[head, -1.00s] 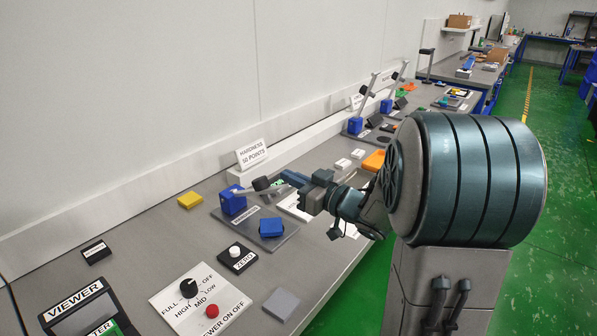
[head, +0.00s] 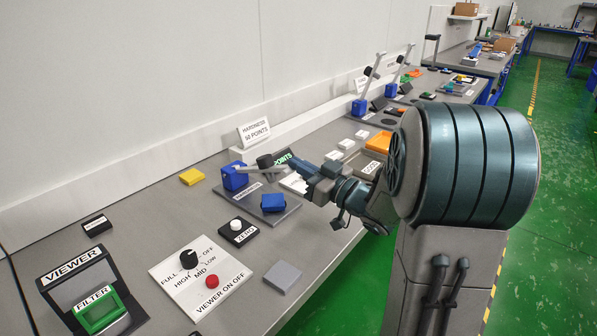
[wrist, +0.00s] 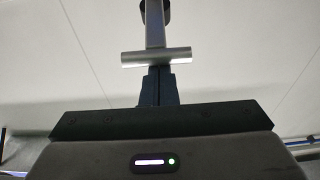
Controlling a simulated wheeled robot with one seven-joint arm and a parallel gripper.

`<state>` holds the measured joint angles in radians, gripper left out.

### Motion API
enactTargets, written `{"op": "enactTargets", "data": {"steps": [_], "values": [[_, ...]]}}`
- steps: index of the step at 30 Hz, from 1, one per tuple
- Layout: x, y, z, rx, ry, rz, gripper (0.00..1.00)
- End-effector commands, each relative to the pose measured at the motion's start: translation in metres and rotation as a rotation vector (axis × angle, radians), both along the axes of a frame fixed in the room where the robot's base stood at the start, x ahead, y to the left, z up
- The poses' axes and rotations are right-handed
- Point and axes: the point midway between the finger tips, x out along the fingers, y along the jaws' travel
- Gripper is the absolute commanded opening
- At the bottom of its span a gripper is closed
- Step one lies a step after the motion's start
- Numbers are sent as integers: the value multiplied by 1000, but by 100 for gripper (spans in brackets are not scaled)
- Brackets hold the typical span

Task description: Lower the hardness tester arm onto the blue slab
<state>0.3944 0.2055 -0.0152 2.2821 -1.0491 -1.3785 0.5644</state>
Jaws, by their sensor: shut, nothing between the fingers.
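The hardness tester has a blue block (head: 234,177) on a grey base plate (head: 246,203). Its light grey arm (head: 254,169) reaches right from the block, with a dark knob (head: 265,160) beside it. The blue slab (head: 273,203) lies on the plate, below and apart from the arm. My gripper (head: 291,163) is shut and empty at the arm's free end, above the slab. In the wrist view, my shut fingertips (wrist: 157,72) meet the lower edge of the arm's metal crossbar (wrist: 156,56). I cannot tell whether they touch it.
A zero button box (head: 237,232), a viewer control panel (head: 200,277) and a grey slab (head: 283,277) are in front. A yellow block (head: 191,177) lies to the left. The hardness sign (head: 254,133) stands behind. White blocks and an orange block (head: 376,143) lie beyond my gripper.

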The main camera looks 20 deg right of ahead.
Motion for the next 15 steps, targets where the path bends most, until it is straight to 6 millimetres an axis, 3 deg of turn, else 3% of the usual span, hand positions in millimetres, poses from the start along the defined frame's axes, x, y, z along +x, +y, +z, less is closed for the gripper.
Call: {"op": "enactTargets", "data": {"steps": [1, 7, 15], "values": [[0, -1, -12, 6, -9, 0, 0], [-4, -6, -31, 17, -23, 0, 0], [-7, -8, -39, 16, -24, 2, 0]]}}
